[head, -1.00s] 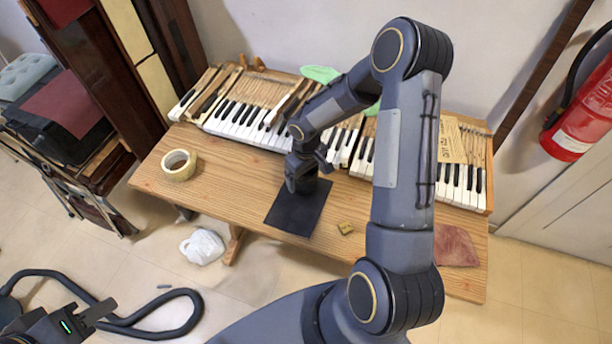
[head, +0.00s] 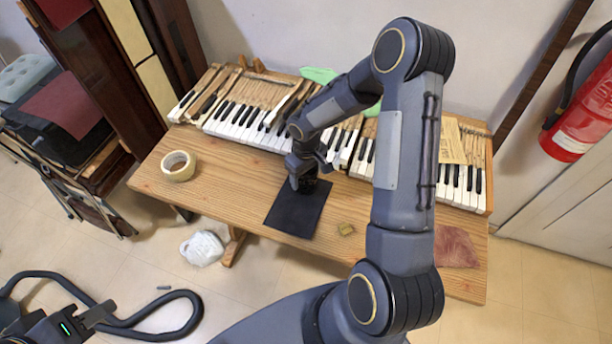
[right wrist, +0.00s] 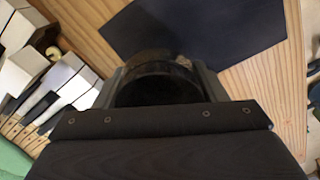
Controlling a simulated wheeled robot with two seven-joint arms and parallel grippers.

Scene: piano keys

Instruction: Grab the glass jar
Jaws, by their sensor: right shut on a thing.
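The glass jar (right wrist: 158,84) looks dark, with a round rim, between the fingers in the right wrist view. My right gripper (right wrist: 162,92) is shut on it. In the head view the right gripper (head: 303,182) is at the back end of the dark mat (head: 297,213), and the jar (head: 312,187) is mostly hidden by the fingers. I cannot tell if the jar touches the mat. My left gripper (head: 102,312) is at the lower left, over the floor and away from the table; its jaw state is unclear.
Piano key sections (head: 245,115) line the back of the wooden table (head: 240,190). Bare wood lies between tape and mat.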

